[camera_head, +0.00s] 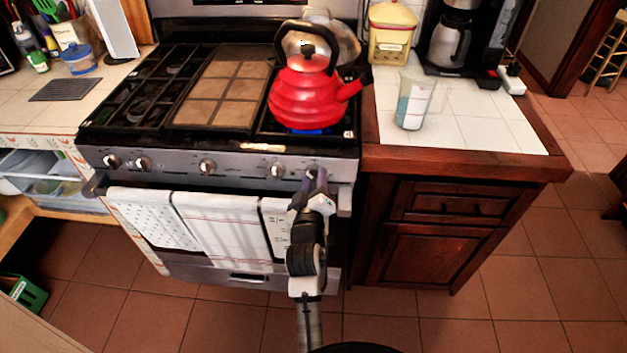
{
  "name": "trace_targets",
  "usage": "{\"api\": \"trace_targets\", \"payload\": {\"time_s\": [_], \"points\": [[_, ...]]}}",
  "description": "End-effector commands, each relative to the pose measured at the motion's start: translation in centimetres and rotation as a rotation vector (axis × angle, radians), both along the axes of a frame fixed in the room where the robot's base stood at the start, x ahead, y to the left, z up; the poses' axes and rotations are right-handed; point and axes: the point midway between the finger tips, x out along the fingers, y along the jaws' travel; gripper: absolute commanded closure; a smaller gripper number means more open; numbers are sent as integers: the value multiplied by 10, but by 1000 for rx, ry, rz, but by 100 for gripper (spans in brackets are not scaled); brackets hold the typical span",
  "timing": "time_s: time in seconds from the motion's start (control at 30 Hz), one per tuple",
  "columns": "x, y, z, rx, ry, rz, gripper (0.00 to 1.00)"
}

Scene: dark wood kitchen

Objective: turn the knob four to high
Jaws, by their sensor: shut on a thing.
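The stove front (240,163) carries a row of several silver knobs. One knob (112,160) is at the far left, with another (143,163) close beside it. A middle knob (207,167) and one right of it (277,170) stand free. My gripper (315,180) is at the rightmost knob (311,171), shut on it, with my arm reaching up from below. My gripper hides most of that knob, and its turn angle cannot be read. No knob numbers are legible.
A red kettle (305,98) stands on the right burner, with blue flame (308,131) under it. Towels (217,228) hang on the oven handle just left of my arm. A measuring jug (413,102) stands on the right counter (470,130). Floor is clear at lower right.

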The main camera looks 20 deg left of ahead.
Motion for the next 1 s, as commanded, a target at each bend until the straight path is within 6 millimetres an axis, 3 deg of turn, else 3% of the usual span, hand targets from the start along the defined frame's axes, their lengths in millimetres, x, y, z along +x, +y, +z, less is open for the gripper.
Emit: {"api": "trace_targets", "payload": {"time_s": [0.4,0.43,0.57,1.0], "points": [[1,0,2,-6,-8,1,80],[1,0,2,-6,-8,1,55],[1,0,2,-6,-6,0,38],[1,0,1,-6,-3,0,36]]}}
